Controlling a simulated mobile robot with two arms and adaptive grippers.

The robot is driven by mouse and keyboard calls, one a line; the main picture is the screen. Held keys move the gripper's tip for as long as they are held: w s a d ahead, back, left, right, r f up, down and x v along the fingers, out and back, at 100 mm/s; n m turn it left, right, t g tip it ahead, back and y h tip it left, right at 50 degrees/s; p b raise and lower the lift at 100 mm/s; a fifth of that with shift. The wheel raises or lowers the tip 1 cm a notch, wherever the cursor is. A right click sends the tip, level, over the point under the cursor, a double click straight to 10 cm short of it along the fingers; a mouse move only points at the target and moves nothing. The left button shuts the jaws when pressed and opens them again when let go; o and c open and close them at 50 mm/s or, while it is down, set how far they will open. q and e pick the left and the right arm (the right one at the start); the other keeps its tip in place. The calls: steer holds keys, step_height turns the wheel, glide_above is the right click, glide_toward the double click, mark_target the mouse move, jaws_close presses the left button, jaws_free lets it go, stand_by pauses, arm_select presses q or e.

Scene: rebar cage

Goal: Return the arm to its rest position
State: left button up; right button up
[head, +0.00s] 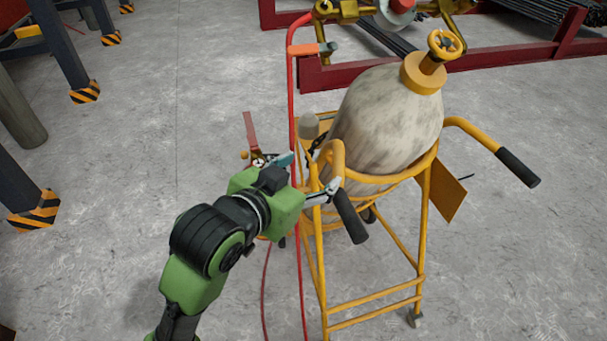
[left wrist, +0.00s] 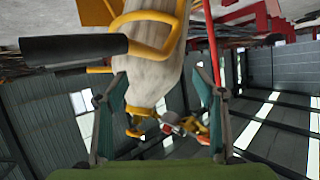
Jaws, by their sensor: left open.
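My left arm, green and black, reaches in from the bottom left of the head view. Its left gripper (head: 307,176) is at the left side of a yellow cylinder cart (head: 362,306), close to the cart's left handle. In the left wrist view the two teal-padded fingers of the left gripper (left wrist: 161,85) stand wide apart with nothing held between them. Beyond them show the pale gas cylinder (left wrist: 152,78) and the cart's black handle grip (left wrist: 75,48). Whether a finger touches the cart cannot be told. My right gripper is not in view.
The grey cylinder (head: 388,118) leans in the cart, with a yellow valve wheel (head: 445,45) on top. A red hose (head: 291,90) runs down beside it. Dark posts with striped feet (head: 36,211) stand left. A red rack (head: 345,76) stands behind.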

arm_select(q)
steer(key=shift+f, duration=0.1)
stand_by(0.4)
steer(key=s+a+f+n+g+y, duration=0.2)
steer(key=s+a+f, duration=0.2)
steer(key=f, duration=0.4)
steer(key=s+a+f+n+g+y, duration=0.1)
steer(key=s+a+f+g, duration=0.15)
steer(key=a+f, duration=0.35)
steer(key=s+a+f+n+g+y, duration=0.1)
steer(key=s+a+f+g, duration=0.1)
steer(key=s+a+f, duration=0.45)
steer(key=s+a+f+n+g+y, duration=0.1)
steer(key=s+a+f+g+y, duration=0.15)
steer(key=s+f, duration=0.85)
steer(key=f, duration=1)
steer(key=s+f, duration=0.2)
steer(key=f, duration=1.1)
steer(key=s+a+f+g, duration=0.2)
steer(key=s+a+f, duration=0.1)
steer(key=s+f, duration=1.2)
steer(key=shift+s, duration=0.65)
steer(key=shift+a+f+h, duration=0.1)
steer(key=shift+h, duration=0.15)
